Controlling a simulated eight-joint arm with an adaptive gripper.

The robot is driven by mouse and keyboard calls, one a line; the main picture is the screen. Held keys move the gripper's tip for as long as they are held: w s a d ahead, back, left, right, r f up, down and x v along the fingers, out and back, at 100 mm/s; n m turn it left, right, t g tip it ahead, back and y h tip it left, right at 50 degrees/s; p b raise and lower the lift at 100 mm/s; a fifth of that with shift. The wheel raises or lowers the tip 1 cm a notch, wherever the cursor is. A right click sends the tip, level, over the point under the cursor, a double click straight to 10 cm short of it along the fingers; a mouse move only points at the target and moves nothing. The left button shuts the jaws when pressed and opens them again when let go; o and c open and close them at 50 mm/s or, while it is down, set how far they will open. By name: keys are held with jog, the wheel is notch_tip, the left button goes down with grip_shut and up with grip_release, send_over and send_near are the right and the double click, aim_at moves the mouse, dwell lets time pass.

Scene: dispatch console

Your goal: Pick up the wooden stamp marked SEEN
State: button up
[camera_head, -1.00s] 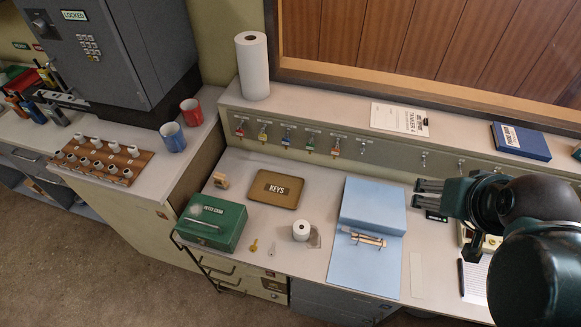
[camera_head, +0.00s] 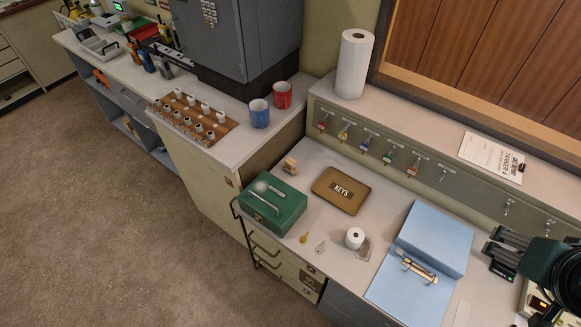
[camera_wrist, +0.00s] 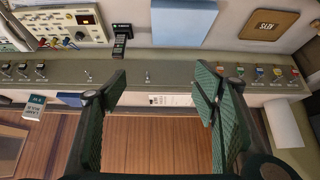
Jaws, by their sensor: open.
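No lettering SEEN is readable in either view. A small light wooden piece (camera_head: 290,165), possibly the stamp, sits on the bench behind the green petty cash box (camera_head: 272,207) and left of the brown KEYS tray (camera_head: 341,190). Any marking on it is too small to read. My gripper (camera_head: 497,253) is at the right edge of the head view, beside the blue binder (camera_head: 436,236) and well to the right of the wooden piece. In the wrist view my gripper (camera_wrist: 163,95) is open, with nothing between its fingers.
Hooks with key tags line the ledge (camera_head: 400,167). Mugs (camera_head: 260,113) and a wooden rack (camera_head: 166,113) stand left.

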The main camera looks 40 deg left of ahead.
jog(key=c, duration=0.8)
